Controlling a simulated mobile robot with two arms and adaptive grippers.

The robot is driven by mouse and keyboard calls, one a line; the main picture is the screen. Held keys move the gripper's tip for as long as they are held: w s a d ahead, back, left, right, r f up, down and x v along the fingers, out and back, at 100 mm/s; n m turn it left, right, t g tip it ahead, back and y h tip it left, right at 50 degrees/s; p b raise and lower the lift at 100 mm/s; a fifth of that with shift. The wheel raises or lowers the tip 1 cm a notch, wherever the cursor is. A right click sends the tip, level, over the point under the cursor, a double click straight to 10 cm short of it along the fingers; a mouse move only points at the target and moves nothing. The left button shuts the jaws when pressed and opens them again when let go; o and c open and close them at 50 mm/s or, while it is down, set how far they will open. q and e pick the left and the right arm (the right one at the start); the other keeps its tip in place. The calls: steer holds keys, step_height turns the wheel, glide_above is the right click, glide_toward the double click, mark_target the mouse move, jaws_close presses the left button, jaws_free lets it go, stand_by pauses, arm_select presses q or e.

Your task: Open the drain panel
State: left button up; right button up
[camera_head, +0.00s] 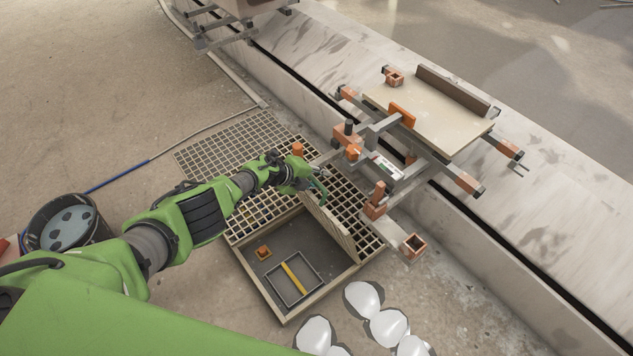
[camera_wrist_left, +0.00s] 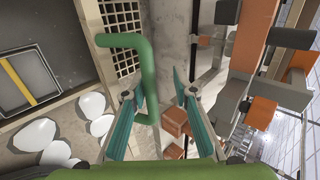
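The drain panel (camera_head: 331,228) is raised on edge at the right side of an open square pit (camera_head: 283,290) in the floor grating. A bent green handle (camera_head: 321,188) shows at its top end, partly behind my gripper. My left gripper (camera_head: 309,177) is beside this handle. In the left wrist view the handle (camera_wrist_left: 149,75) runs down between the two parted fingers (camera_wrist_left: 160,96), closer to the left finger. The right finger stands clear of it, so the gripper is open. My right gripper is not in view.
The pit holds a grey tray with a yellow bar (camera_head: 294,278) and an orange block (camera_head: 263,252). Grating (camera_head: 237,140) surrounds its far side. A carousel carriage (camera_head: 432,118) with orange-tipped arms is close on the right. White domed pieces (camera_head: 387,327) lie in front; a bucket (camera_head: 68,226) stands left.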

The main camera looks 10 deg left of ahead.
arm_select(q)
steer(key=r, duration=0.2)
steer(key=shift+s+a+r, duration=0.25)
steer(key=shift+s+r, duration=0.1)
steer(key=shift+s, duration=0.05)
steer(key=v, duration=0.8)
steer(key=shift+s+a, duration=0.35)
steer(key=shift+s, duration=0.05)
stand_by(0.7)
